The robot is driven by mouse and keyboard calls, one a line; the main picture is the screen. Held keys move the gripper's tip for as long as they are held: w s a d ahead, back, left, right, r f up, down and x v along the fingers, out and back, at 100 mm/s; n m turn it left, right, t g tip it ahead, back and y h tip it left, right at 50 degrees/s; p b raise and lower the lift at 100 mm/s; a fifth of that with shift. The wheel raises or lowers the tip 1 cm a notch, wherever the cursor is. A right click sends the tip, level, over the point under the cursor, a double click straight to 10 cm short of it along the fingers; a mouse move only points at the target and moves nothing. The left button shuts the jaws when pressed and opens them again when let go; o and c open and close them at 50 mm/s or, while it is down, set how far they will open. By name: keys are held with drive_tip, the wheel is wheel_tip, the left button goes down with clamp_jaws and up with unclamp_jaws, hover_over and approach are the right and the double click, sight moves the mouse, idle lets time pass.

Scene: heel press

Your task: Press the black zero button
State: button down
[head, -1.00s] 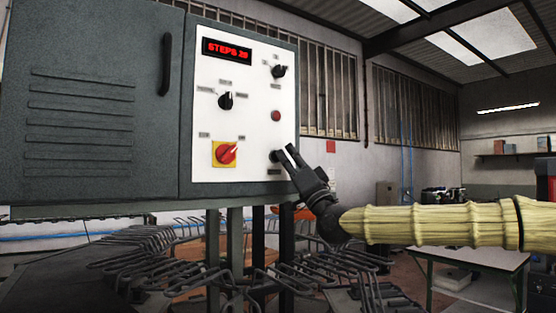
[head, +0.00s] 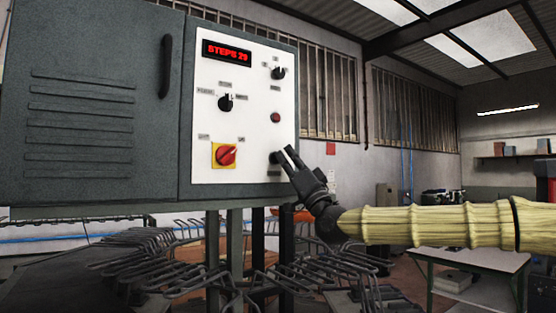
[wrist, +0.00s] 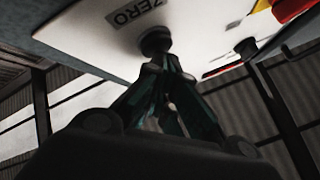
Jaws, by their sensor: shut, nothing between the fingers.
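The black zero button (head: 275,157) sits low on the right of the white control panel (head: 248,130). In the wrist view the round black button (wrist: 155,40) is just under its label reading ZERO (wrist: 132,12). My gripper (head: 287,153) is shut and empty, its fingers pointing up at the panel beside the button. In the wrist view my gripper's fingertips (wrist: 160,65) are right at the button and overlap its lower edge. I cannot tell whether they touch it or how far it is pushed in.
The panel also bears a red display (head: 226,50) reading STEPS and a number, black knobs (head: 226,103), a red button (head: 275,117) and a red switch on a yellow plate (head: 225,154). Bent metal racks (head: 150,260) stand below the cabinet.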

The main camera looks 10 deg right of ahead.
drive_tip(key=shift+w+a, duration=0.1)
drive_tip(key=shift+w, duration=0.1)
idle(0.3)
drive_tip(key=shift+s, duration=0.1)
idle(0.3)
drive_tip(key=shift+s+d+b, duration=0.3)
drive_tip(key=shift+s+b, duration=0.45)
drive_tip(key=shift+b, duration=0.05)
drive_tip(key=shift+f, duration=0.1)
drive_tip(key=shift+s+d+b, duration=0.3)
drive_tip(key=shift+s+b, duration=0.15)
drive_tip(key=shift+s, duration=0.35)
drive_tip(key=shift+s+d+b, duration=0.25)
drive_tip(key=shift+s+b, duration=0.2)
drive_tip(key=shift+s, duration=0.3)
drive_tip(key=shift+s+d+b, duration=0.3)
drive_tip(key=shift+s+b, duration=0.15)
drive_tip(key=shift+s, duration=0.35)
drive_tip(key=shift+d, duration=0.1)
